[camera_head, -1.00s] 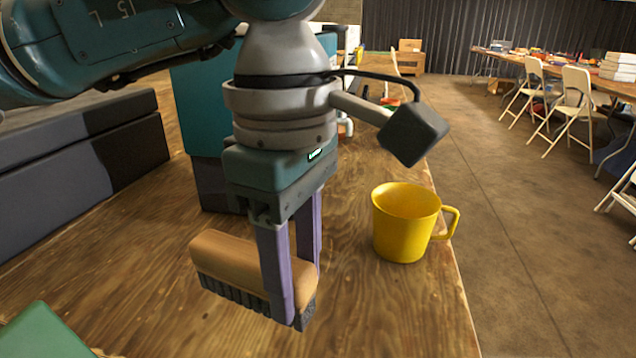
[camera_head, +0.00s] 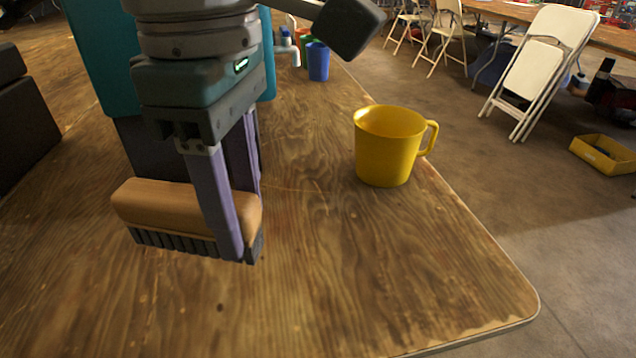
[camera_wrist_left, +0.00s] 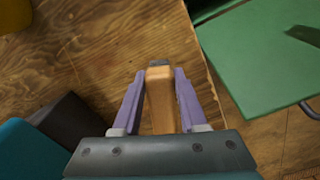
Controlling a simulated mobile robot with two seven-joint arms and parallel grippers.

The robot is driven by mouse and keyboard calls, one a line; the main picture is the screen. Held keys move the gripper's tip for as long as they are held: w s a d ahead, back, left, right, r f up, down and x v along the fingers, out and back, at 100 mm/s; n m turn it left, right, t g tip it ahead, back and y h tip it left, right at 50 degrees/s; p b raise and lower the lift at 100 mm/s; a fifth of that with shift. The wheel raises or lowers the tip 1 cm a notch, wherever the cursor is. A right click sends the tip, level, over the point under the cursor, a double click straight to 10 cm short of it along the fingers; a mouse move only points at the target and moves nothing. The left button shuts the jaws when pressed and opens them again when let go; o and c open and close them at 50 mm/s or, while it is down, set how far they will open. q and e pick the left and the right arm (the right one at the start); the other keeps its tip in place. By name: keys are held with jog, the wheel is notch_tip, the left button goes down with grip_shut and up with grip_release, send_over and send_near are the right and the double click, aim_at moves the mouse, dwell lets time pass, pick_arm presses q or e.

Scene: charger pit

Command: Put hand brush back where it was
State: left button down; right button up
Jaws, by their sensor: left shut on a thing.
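The hand brush (camera_head: 160,207) has a tan wooden back and dark bristles pointing down. My left gripper (camera_head: 237,218) is shut on it near its right end in the head view. The brush is held level, bristles close above the wooden table (camera_head: 330,290); I cannot tell whether they touch it. In the left wrist view the brush (camera_wrist_left: 160,100) lies between the two purple fingers (camera_wrist_left: 158,88). My right gripper is in neither view.
A yellow mug (camera_head: 388,150) stands right of the brush near the table's right edge. Blue (camera_head: 318,62) and other cups stand farther back. A teal box (camera_head: 95,55) is behind my gripper. A green surface (camera_wrist_left: 262,55) shows beyond the table edge in the wrist view. The front table is clear.

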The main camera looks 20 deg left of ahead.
pick_arm(q)
notch_tip(320, 180, down, 10)
jog(key=shift+r+b, duration=0.1)
jog(key=shift+b, duration=0.7)
jog(key=shift+a, duration=0.1)
jog(key=shift+f, duration=0.2)
jog(key=shift+c, duration=2.2)
grip_release()
